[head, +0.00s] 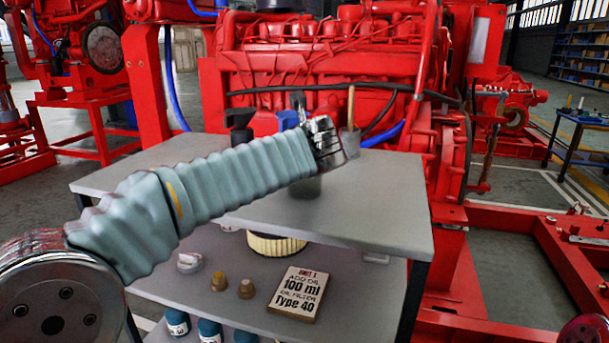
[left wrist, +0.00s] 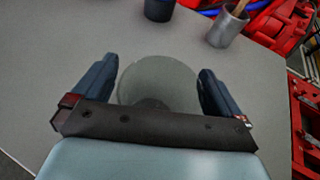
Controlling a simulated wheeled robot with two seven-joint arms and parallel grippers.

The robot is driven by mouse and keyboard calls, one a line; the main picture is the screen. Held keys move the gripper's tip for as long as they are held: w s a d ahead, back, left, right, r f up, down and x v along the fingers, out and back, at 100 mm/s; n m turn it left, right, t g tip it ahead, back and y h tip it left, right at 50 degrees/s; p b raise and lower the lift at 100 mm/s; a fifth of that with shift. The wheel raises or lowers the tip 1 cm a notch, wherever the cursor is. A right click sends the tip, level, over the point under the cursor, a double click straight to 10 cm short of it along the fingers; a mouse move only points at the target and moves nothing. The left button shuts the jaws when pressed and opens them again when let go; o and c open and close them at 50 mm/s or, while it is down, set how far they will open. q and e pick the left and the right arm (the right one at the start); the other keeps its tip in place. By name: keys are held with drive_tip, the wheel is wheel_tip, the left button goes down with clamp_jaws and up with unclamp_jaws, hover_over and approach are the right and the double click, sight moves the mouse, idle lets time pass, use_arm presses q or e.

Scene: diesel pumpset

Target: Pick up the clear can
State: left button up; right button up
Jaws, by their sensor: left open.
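The clear can (left wrist: 160,75) shows in the left wrist view as a pale grey, see-through round shape between my two dark fingers, with a darker patch near the gripper body. In the head view, a greyish cylinder (head: 307,187) on the table top, partly hidden by my arm, appears to be this can. My left gripper (head: 328,142) is open above or around it, with a finger on each side; I cannot tell whether they touch it or how deep they reach. My right gripper is not in view.
A grey cup with a wooden-handled tool (head: 350,139) and a dark cup (left wrist: 160,10) stand behind the can on the grey table (head: 385,200). The lower shelf holds a sign (head: 297,294), a filter, caps and bottles. A red engine (head: 320,50) stands close behind.

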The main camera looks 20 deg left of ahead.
use_arm(q)
drive_tip(key=shift+c, duration=0.3)
drive_tip(key=c, duration=1)
